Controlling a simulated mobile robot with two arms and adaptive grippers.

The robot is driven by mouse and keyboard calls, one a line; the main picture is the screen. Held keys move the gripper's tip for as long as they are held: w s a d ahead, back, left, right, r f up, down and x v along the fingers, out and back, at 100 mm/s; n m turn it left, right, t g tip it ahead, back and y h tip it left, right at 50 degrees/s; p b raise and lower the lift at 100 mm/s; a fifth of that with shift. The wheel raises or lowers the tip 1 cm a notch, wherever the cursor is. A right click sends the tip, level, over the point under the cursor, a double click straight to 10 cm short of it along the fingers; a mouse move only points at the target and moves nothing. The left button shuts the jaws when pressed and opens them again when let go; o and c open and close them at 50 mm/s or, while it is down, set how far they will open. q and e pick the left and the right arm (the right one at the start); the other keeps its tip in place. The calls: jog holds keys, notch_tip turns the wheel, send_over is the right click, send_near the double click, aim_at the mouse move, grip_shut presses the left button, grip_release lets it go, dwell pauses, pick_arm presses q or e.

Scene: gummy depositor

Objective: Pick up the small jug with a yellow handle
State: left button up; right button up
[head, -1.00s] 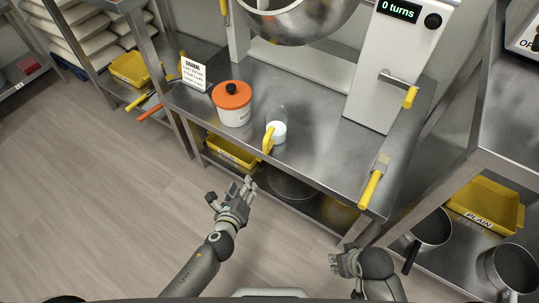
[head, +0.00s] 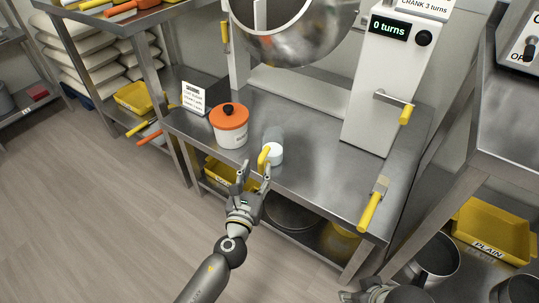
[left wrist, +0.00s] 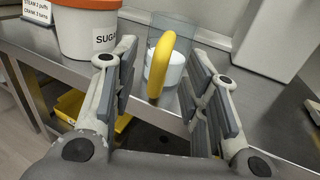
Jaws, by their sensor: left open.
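The small jug (head: 275,154) stands upright on the steel table near its front edge. It is clear with white contents, and its yellow handle (head: 263,157) faces the front left. In the left wrist view the jug (left wrist: 174,70) and its handle (left wrist: 160,65) show between my fingers. My left gripper (head: 254,171) is open and empty, just in front of the handle and the table edge. In the left wrist view the fingers (left wrist: 160,85) lie on either side of the handle, apart from it. My right gripper (head: 362,294) is partly in view at the bottom edge; its fingers are unclear.
A white sugar pot (head: 231,131) with an orange lid stands left of the jug. A sign card (head: 194,98) is behind it. A steel drum (head: 290,30) hangs above.

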aim_at(260, 165)
pick_arm(q)
jog(key=x, duration=0.3)
jog(key=b+x, duration=0.1)
jog(key=shift+w+d+f, duration=0.15)
jog(key=shift+w+f, duration=0.15)
jog(key=shift+w, duration=0.05)
grip_shut()
pick_arm(e)
jog(key=w+t, duration=0.1)
jog(key=w+a+t, duration=0.1)
jog(key=w, duration=0.1)
jog(key=w+r+t, duration=0.1)
jog(key=w, duration=0.1)
jog(key=shift+w+a+r+y, duration=0.1)
jog(key=shift+w+a+y, duration=0.2)
jog(key=shift+y, duration=0.1)
